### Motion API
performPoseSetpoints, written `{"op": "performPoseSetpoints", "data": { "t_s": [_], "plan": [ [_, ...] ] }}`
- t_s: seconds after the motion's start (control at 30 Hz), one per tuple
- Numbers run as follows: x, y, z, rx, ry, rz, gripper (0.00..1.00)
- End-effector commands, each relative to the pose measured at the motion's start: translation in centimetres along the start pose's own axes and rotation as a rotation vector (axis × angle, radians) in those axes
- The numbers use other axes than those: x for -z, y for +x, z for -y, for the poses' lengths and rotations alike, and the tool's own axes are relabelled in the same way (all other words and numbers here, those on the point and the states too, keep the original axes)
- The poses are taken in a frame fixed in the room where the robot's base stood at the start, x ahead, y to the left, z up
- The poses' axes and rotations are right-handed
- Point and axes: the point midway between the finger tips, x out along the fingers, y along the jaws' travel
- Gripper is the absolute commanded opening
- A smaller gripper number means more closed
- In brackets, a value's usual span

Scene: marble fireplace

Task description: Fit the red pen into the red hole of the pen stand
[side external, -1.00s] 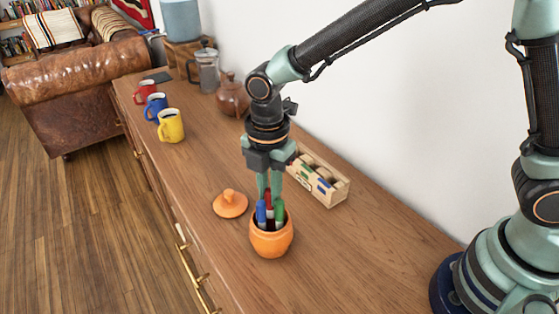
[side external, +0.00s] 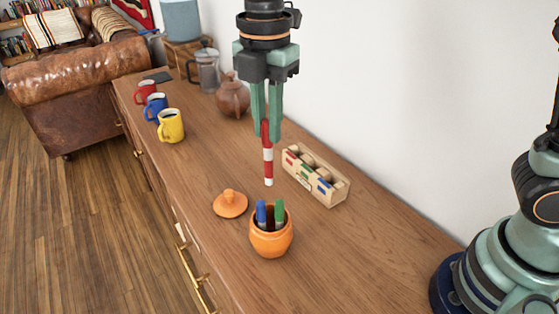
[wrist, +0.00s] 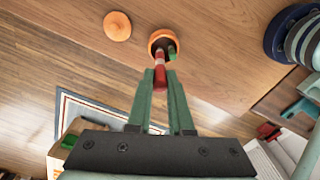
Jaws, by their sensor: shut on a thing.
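The red pen (side external: 267,155), red with a white band and white tip, hangs upright in my gripper (side external: 267,134), tip down. My gripper is shut on its upper part and holds it above and clear of the orange pot (side external: 271,243). A blue pen (side external: 261,213) and a green pen (side external: 279,212) stand in the pot. The wooden pen stand (side external: 316,180) sits right of the pot, with red, green and blue marks on its front. In the wrist view the red pen (wrist: 160,76) shows between my fingers (wrist: 160,84), with the pot (wrist: 163,37) beyond it.
The pot's orange lid (side external: 230,204) lies left of the pot. A white wall runs behind the stand.

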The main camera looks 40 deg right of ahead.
Motion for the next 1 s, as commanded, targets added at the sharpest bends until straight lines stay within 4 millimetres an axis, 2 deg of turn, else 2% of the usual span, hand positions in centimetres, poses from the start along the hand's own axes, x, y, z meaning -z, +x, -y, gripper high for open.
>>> {"op": "performPoseSetpoints", "data": {
  "t_s": [0.03, 0.2, 0.33, 0.43, 0.57, 0.7, 0.8, 0.9, 1.0],
  "plan": [
    [0.0, -1.1, -0.1, -0.005, 0.000, -0.001, 0.00],
    [0.0, -3.6, -0.1, -0.001, 0.000, 0.000, 0.00],
    [-0.2, -4.7, -0.2, -0.001, 0.002, 0.000, 0.00],
    [-1.6, -5.2, -1.0, 0.001, 0.005, 0.000, 0.00],
    [-5.7, -5.5, -2.9, 0.002, 0.012, 0.000, 0.00],
    [-11.5, -5.7, -4.8, 0.002, 0.012, 0.000, 0.00],
    [-15.4, -5.7, -5.4, 0.002, 0.010, 0.000, 0.00],
    [-18.5, -5.7, -5.7, 0.001, 0.008, 0.000, 0.00],
    [-20.6, -5.7, -5.7, 0.001, 0.003, 0.000, 0.00]
  ]
}}
